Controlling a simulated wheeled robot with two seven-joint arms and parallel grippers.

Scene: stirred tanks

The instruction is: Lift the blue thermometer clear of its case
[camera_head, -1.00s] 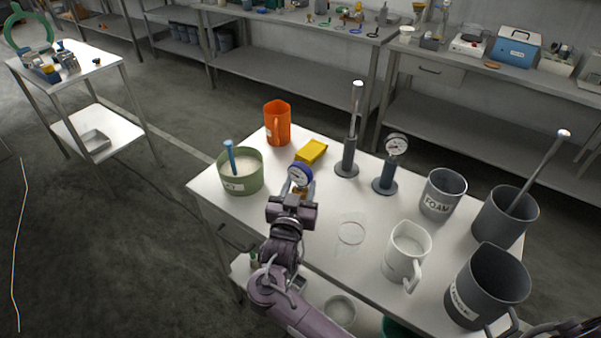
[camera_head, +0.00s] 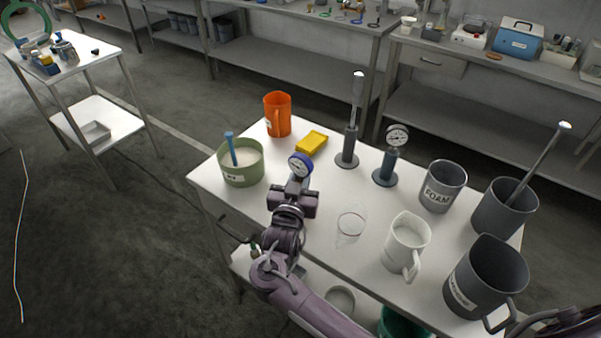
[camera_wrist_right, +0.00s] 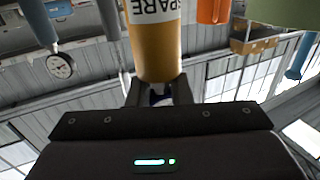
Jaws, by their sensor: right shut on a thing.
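The amber case (camera_wrist_right: 157,45), labelled SPARE, reaches up to the fingers there. The stem does not show, so it appears to be inside the case. My left gripper is not in view.
A green pot (camera_head: 240,175) with a blue-handled tool stands to the left. An orange jug (camera_head: 278,118) and yellow block (camera_head: 312,142) are behind. Two upright grey stands (camera_head: 347,160) (camera_head: 385,178), a clear glass (camera_head: 351,222), white jug (camera_head: 405,245) and grey vessels (camera_head: 485,280) are to the right.

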